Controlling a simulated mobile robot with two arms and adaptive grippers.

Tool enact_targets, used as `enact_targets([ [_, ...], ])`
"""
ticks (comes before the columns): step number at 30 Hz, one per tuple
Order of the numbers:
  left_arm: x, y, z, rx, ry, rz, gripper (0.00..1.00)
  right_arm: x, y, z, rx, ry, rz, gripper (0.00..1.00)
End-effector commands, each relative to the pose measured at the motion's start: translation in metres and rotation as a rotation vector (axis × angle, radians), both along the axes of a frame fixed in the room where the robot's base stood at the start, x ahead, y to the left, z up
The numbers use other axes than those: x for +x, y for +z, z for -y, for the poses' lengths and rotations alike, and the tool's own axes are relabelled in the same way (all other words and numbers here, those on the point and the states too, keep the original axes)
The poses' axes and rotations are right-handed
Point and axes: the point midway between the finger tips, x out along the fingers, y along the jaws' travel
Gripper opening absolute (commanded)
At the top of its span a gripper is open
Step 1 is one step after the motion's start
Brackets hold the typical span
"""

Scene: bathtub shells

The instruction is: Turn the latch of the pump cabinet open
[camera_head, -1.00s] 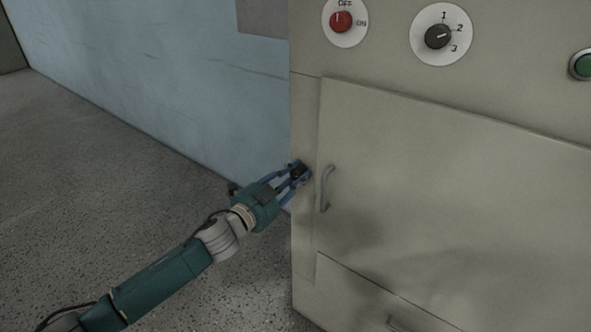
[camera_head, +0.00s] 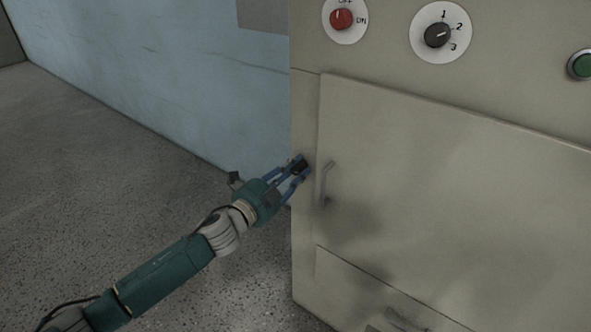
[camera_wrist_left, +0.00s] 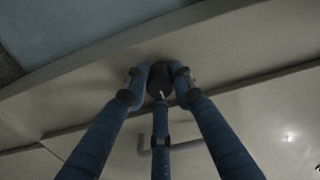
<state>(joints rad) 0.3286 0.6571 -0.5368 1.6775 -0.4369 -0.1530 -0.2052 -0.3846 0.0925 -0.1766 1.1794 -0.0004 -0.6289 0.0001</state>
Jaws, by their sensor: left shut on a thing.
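The pump cabinet (camera_head: 440,170) is a beige box with a closed-looking door on its front. Its latch is a small dark round knob (camera_head: 299,164) on the narrow strip left of the door. In the left wrist view the latch knob (camera_wrist_left: 159,79) carries a short white mark pointing down the picture. My left gripper (camera_head: 303,170) has blue fingers and is shut around the knob, which it partly hides. In the left wrist view the fingertips (camera_wrist_left: 160,84) sit around the knob. My right gripper does not show.
A bar handle (camera_head: 326,184) stands out just right of the latch. A red switch (camera_head: 341,19), a dark dial (camera_head: 437,35) and a green button (camera_head: 581,65) are above. A drawer (camera_head: 365,295) is below. The floor (camera_head: 110,150) at left is clear.

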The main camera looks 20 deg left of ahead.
Motion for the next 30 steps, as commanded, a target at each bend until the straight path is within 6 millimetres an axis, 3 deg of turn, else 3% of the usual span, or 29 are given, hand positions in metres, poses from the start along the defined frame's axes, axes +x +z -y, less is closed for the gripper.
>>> enact_targets([
  [2, 0.0, 0.001, 0.002, 0.0, -0.003, 0.003, 0.0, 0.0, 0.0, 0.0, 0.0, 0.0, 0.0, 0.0],
  [3, 0.0, 0.001, 0.002, 0.0, -0.003, 0.003, 0.28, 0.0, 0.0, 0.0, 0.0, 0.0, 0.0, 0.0],
  [6, 0.0, 0.001, 0.002, -0.001, -0.004, 0.002, 0.43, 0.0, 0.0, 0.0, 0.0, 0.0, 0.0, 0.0],
  [17, -0.006, -0.001, -0.001, -0.001, -0.001, -0.001, 0.43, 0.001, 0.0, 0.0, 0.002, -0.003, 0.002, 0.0],
  [30, -0.084, -0.002, -0.029, -0.001, -0.004, -0.004, 0.43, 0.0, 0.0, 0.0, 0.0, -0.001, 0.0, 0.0],
])
